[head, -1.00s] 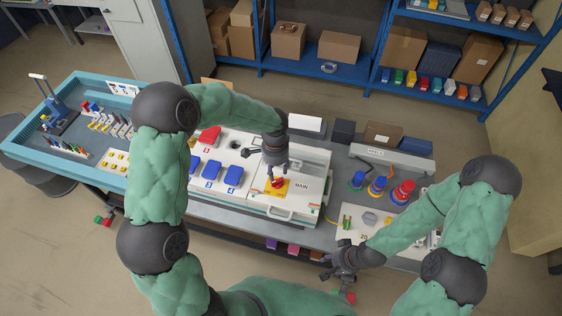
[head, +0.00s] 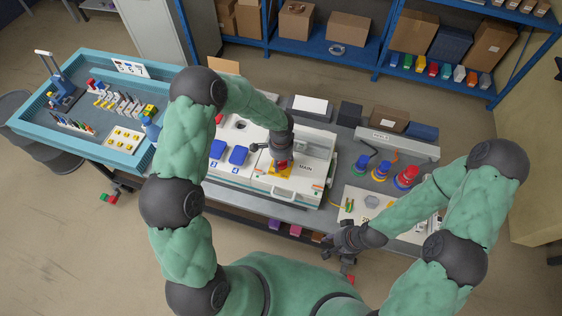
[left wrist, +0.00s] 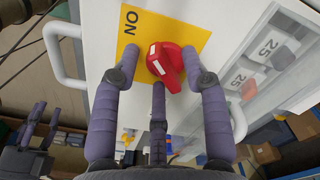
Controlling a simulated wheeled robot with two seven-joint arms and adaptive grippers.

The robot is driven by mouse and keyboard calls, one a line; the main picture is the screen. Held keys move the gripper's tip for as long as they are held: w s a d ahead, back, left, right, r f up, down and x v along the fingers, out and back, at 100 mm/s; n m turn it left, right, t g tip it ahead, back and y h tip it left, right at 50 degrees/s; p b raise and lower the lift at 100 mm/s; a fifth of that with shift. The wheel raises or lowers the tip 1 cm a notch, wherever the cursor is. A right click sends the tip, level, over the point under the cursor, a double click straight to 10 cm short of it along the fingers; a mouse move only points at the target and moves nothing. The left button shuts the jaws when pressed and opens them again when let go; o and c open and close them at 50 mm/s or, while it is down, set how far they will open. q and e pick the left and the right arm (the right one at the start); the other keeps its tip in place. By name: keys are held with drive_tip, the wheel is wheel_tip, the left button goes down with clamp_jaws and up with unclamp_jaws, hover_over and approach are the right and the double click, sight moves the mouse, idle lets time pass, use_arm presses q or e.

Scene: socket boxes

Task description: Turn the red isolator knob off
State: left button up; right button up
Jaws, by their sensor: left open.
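The red isolator knob (left wrist: 167,66) sits on a yellow plate (left wrist: 188,38) marked "ON" in the left wrist view. A white mark shows on the knob. My left gripper (left wrist: 164,72) is open, with its purple fingers around the knob and a visible gap at the left finger; I cannot tell whether any finger touches it. In the head view the left gripper (head: 281,160) is over the yellow plate (head: 281,174) beside the word "MAIN", mostly hiding the knob. My right gripper (head: 342,240) is in front of the bench, its jaw opening unclear.
The white box has a front handle (head: 288,196). Blue covers (head: 238,155) stand left of the knob. Blue, yellow and red round sockets (head: 382,170) stand to the right. A teal-rimmed tray table (head: 75,142) is at the far left.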

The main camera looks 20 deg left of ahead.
use_arm(q)
drive_tip(key=shift+f, duration=0.1)
clamp_jaws()
